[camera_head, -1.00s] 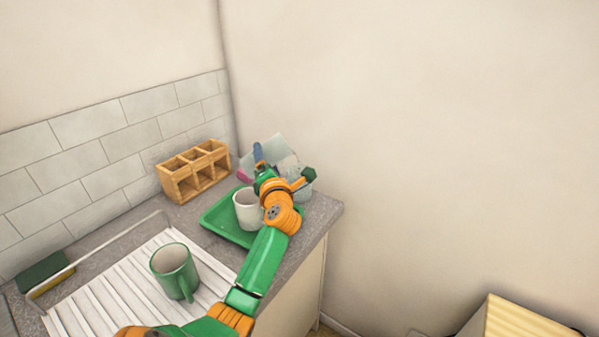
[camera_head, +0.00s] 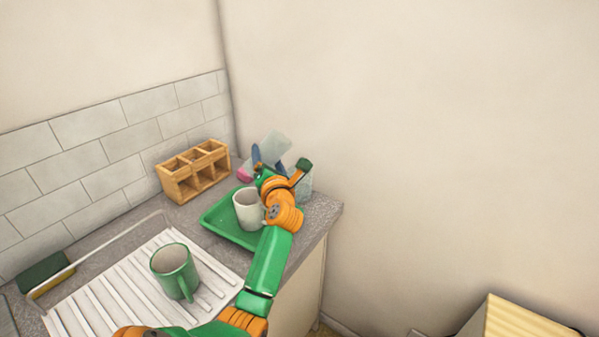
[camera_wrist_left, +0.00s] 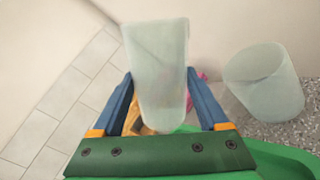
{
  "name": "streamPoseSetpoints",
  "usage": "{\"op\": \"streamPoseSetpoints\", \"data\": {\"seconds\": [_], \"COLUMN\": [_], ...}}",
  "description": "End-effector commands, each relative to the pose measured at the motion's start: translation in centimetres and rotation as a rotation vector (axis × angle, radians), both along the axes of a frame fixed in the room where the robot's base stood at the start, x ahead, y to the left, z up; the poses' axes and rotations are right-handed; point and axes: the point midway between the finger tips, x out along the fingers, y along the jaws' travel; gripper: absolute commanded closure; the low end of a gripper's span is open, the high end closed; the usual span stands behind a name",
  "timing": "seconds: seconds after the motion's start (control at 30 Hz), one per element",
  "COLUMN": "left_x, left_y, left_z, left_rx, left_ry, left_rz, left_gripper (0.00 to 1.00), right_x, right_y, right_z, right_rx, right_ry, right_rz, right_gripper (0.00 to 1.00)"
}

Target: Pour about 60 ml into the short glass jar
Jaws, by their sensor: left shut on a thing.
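My left gripper (camera_head: 264,163) is shut on a pale translucent glass container (camera_head: 274,143) at the back corner of the counter, above and behind the green tray. In the wrist view, the held container (camera_wrist_left: 158,75) stands between the two blue fingers and looks tilted in the head view. A second translucent glass jar (camera_wrist_left: 263,82), apparently the short one, stands on the speckled counter to the right of it. In the head view this jar (camera_head: 306,182) is partly hidden behind my wrist. I cannot make out any liquid level in either one. My right gripper is not in view.
A white mug (camera_head: 246,209) stands in the green tray (camera_head: 215,220) close beside my wrist. A wooden rack (camera_head: 194,172) is against the tiled wall. A green mug (camera_head: 174,270) stands on the white drainer (camera_head: 85,310). A pink item (camera_head: 243,175) lies behind the tray.

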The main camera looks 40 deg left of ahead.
Motion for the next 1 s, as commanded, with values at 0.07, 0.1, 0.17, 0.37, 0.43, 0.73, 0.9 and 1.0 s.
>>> {"op": "streamPoseSetpoints", "data": {"seconds": [0.07,0.1,0.17,0.37,0.43,0.73,0.9,1.0], "left_x": [0.0,0.0,0.0,0.0,0.0,0.0,0.0,-0.02], "left_y": [0.0,0.0,0.0,0.0,0.0,0.0,0.0,0.01], "left_z": [0.08,0.08,0.08,0.08,0.08,0.08,0.08,-0.49], "left_rx": [0.002,0.002,0.002,0.002,0.002,0.002,0.002,-0.023], "left_ry": [-0.001,-0.001,-0.001,-0.001,-0.001,-0.001,-0.001,-0.035], "left_rz": [-0.001,-0.001,-0.001,-0.001,-0.001,-0.001,-0.001,0.0], "left_gripper": [1.0,1.0,1.0,1.0,1.0,1.0,1.0,1.0], "right_x": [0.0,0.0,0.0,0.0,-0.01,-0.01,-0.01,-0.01], "right_y": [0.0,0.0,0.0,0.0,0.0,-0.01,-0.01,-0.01], "right_z": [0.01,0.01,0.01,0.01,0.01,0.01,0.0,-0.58], "right_rx": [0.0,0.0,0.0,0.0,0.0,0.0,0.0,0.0], "right_ry": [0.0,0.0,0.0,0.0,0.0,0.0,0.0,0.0], "right_rz": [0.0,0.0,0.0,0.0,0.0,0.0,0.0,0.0], "right_gripper": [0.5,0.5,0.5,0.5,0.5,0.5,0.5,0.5]}}
